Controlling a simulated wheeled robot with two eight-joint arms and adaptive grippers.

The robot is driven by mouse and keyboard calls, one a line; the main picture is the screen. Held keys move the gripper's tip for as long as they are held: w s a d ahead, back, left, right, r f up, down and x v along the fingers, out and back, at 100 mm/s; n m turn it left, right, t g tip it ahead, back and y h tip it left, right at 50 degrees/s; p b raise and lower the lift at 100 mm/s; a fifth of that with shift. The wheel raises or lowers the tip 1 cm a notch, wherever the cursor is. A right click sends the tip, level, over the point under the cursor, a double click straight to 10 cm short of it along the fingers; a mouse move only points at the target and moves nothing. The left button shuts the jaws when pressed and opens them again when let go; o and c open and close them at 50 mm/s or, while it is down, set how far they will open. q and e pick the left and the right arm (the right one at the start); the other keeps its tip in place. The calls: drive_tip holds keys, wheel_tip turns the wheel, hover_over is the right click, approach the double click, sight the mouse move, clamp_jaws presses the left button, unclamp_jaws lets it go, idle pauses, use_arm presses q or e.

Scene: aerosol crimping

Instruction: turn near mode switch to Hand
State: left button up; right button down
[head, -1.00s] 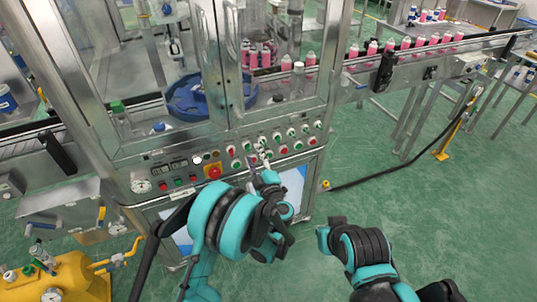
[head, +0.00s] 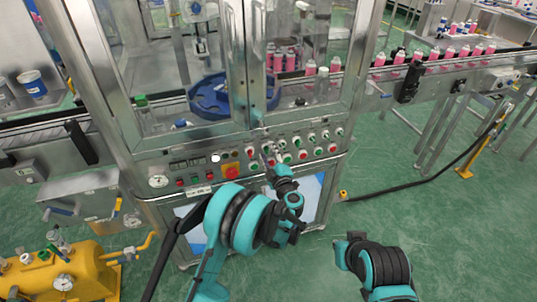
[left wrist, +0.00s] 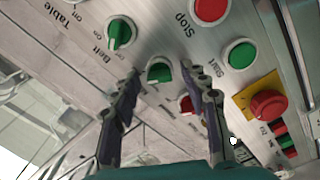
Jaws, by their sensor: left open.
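My left gripper (head: 268,162) is at the front control panel (head: 215,180) of the machine. In the left wrist view the left gripper (left wrist: 160,82) is open, with one finger on each side of a green selector knob (left wrist: 160,72). The knob sits between the fingertips; contact cannot be told. Its label below is too blurred to read, so I cannot tell whether it is the near mode switch. A second green knob (left wrist: 121,33), marked Belt, is just outside the left finger. My right arm shows at the lower right in the head view; its gripper cannot be made out.
A red Stop button (left wrist: 211,8) and a green Start button (left wrist: 240,54) are close by. A red emergency button (left wrist: 268,105) on a yellow plate is to the right. A yellow tank (head: 85,275) stands at lower left.

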use_arm(q)
clamp_jaws()
drive_tip(key=shift+n, duration=0.4)
drive_tip(key=n, duration=0.5)
drive_tip(key=shift+n, duration=0.3)
drive_tip(key=n, duration=0.5)
drive_tip(key=shift+f+n, duration=0.1)
drive_tip(key=shift+n, duration=0.3)
unclamp_jaws()
